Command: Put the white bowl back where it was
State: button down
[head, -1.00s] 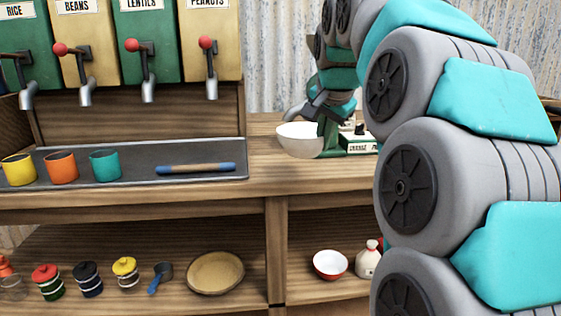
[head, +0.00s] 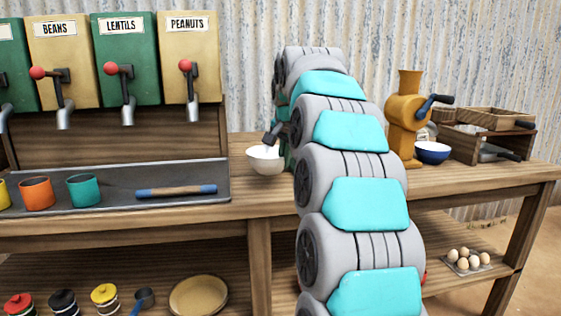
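The white bowl (head: 265,161) is upright at the wooden counter, to the right of the grey tray. I cannot tell whether it rests on the counter or hangs just above it. My gripper (head: 270,140) is at the bowl's upper rim, with dark finger parts showing there. The arm and the small size hide whether the fingers are closed on the rim. A bit of green shows just right of the bowl, mostly hidden behind my arm.
The grey tray (head: 112,201) holds cups and a blue-ended rolling pin (head: 177,191). Dispensers (head: 125,60) stand behind it. Right of my arm are an orange grinder (head: 405,115), a blue bowl (head: 432,153) and wooden boxes (head: 485,118). Eggs (head: 467,260) lie on the lower shelf.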

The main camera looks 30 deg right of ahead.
jog(key=w, duration=0.2)
jog(key=w+d, duration=0.1)
jog(key=w, duration=0.1)
jog(key=w+d+p, duration=0.1)
jog(key=w, duration=0.1)
jog(key=shift+f, duration=1.75)
jog(key=shift+f, duration=0.1)
jog(key=c, duration=1.1)
grip_release()
jog(key=shift+o, duration=0.2)
jog(key=shift+r, duration=0.35)
jog(key=v, duration=1.1)
jog(key=shift+s+r, duration=0.2)
jog(key=shift+s, duration=0.05)
jog(key=shift+a, duration=0.15)
